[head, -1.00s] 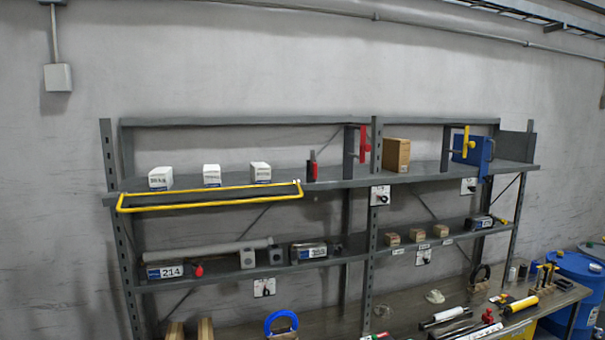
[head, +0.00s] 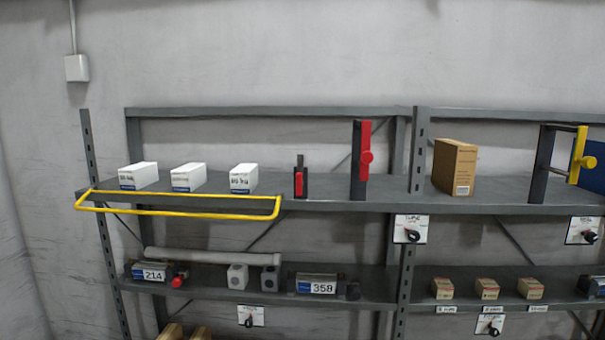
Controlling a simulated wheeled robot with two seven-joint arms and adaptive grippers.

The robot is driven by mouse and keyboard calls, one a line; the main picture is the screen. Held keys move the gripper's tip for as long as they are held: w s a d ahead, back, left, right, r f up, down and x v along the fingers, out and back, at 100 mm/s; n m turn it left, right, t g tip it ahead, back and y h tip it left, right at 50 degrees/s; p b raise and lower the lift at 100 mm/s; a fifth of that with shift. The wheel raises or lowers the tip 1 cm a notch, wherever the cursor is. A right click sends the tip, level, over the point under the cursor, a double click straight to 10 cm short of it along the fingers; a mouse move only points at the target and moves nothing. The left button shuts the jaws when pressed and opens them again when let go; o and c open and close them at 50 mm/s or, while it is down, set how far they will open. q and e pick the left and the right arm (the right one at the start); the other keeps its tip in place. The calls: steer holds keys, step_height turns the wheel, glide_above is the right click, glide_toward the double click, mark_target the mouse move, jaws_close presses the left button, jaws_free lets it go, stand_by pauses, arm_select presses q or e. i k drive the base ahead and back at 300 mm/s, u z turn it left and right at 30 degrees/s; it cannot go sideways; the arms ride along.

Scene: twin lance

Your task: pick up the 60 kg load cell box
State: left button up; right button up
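Three small white boxes with blue lower bands stand in a row on the left of the top shelf, behind a yellow rail. They are the left white box (head: 138,175), the middle white box (head: 188,177) and the right white box (head: 243,178). Each has dark print on its front, too small to read, so I cannot tell which is the 60 kg load cell box. Neither of my grippers shows in the head view.
The yellow rail (head: 180,212) runs along the shelf's front edge. Right of the boxes are a small black-and-red clamp (head: 300,180), a red-handled upright (head: 362,160) and a brown carton (head: 455,167). The lower shelf holds labelled units 214 (head: 152,273) and 358 (head: 317,286).

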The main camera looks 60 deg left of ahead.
mark_target(244, 179)
steer(key=i, duration=1)
steer(key=u, duration=2.25)
